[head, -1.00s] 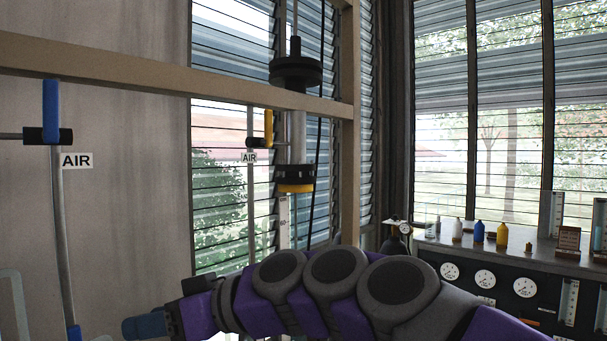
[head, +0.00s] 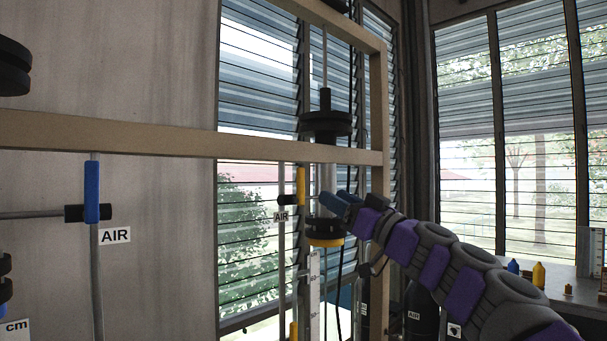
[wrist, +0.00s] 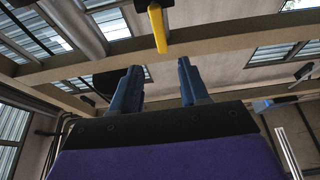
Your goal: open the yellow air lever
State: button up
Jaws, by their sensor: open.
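The yellow air lever (head: 301,186) stands upright on a thin pipe beside a white AIR label, just below the wooden beam. In the wrist view the yellow lever (wrist: 158,30) hangs at the top, beyond and between my fingertips. My gripper (head: 338,202) reaches in from the right in the head view, with its blue fingers close to the right of the lever. In the wrist view my gripper (wrist: 158,75) is open, with nothing between its fingers. A gap shows between the fingertips and the lever.
A blue lever (head: 91,192) with another AIR label is on the left pipe. A wooden beam (head: 180,138) crosses above. A cylinder with a black and yellow collar (head: 324,232) stands right behind my gripper. A bench with bottles (head: 538,274) is at right.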

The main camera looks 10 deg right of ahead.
aim_at(303, 179)
jog(key=p+x, duration=0.4)
jog(key=x, duration=0.7)
jog(key=shift+w+d+r, duration=0.1)
jog(key=shift+w+a+r+p, duration=0.15)
jog(key=shift+w+a+p, duration=0.2)
jog(key=shift+a, duration=0.15)
jog(key=shift+c, duration=0.2)
grip_shut()
